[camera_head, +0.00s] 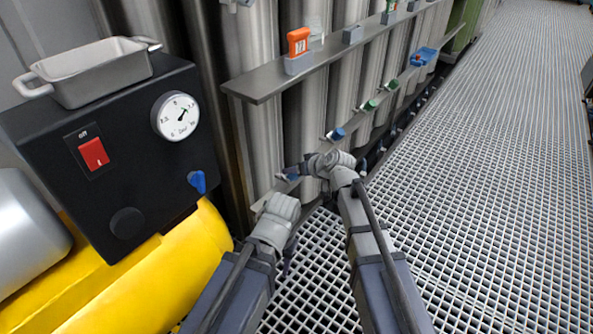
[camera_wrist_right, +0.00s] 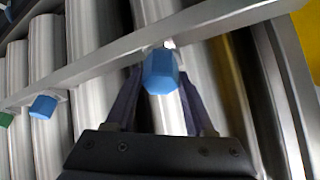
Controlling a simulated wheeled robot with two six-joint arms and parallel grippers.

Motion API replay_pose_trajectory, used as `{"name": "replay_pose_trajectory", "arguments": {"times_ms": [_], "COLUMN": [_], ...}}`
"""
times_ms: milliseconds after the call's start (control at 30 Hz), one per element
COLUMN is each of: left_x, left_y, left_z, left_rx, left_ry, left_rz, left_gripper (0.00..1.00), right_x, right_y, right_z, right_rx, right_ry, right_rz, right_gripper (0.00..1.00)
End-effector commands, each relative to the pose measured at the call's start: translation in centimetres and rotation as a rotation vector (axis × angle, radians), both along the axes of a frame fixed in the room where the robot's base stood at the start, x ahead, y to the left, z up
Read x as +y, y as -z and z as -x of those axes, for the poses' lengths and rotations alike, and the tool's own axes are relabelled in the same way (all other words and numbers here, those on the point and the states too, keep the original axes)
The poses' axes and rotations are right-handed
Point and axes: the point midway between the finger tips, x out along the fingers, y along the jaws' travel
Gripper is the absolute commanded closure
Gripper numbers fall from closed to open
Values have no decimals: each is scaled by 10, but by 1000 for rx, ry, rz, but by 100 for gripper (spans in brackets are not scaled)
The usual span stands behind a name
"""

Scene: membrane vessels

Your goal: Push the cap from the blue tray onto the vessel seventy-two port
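The blue tray (camera_head: 426,53) sits far along the vessel row, with a small reddish item (camera_head: 416,60) at it, too small to identify. A blue cap-like piece (camera_wrist_right: 160,72) sits at the rail in front of a steel vessel in the right wrist view; it also shows in the head view (camera_head: 292,174). My right gripper (camera_wrist_right: 161,88) has its dark fingers apart on either side of this piece, with no clear sign of a grip. My left gripper (camera_head: 287,262) is low at the front, its fingers mostly hidden. I cannot read any vessel numbers.
More blue (camera_head: 337,134) and green (camera_head: 370,105) pieces line the rail. A grey shelf (camera_head: 258,88) carrying an orange device (camera_head: 298,41) runs above. A black control box (camera_head: 60,130) and yellow cylinder (camera_head: 150,285) stand left. The grating floor (camera_head: 480,180) at right is clear.

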Motion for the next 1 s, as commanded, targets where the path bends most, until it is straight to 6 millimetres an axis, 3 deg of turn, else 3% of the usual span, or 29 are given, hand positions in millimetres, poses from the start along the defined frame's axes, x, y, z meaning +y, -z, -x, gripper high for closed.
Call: {"name": "replay_pose_trajectory", "arguments": {"times_ms": [33, 200, 567, 1000], "left_x": [0, 0, 0, 0], "left_y": [0, 0, -4, -46], "left_z": [0, 0, 0, 0], "left_rx": [0, 0, -1, 1], "left_ry": [0, 0, -1, 5], "left_rz": [0, 0, 0, 0], "left_gripper": [50, 50, 50, 50], "right_x": [0, 0, -2, -32], "right_y": [0, 0, -4, -46], "right_z": [0, 0, 3, 40], "right_rx": [0, 0, 0, 0], "right_ry": [0, 0, 0, 1], "right_rz": [0, 0, 0, 0], "right_gripper": [39, 21, 21, 21]}}
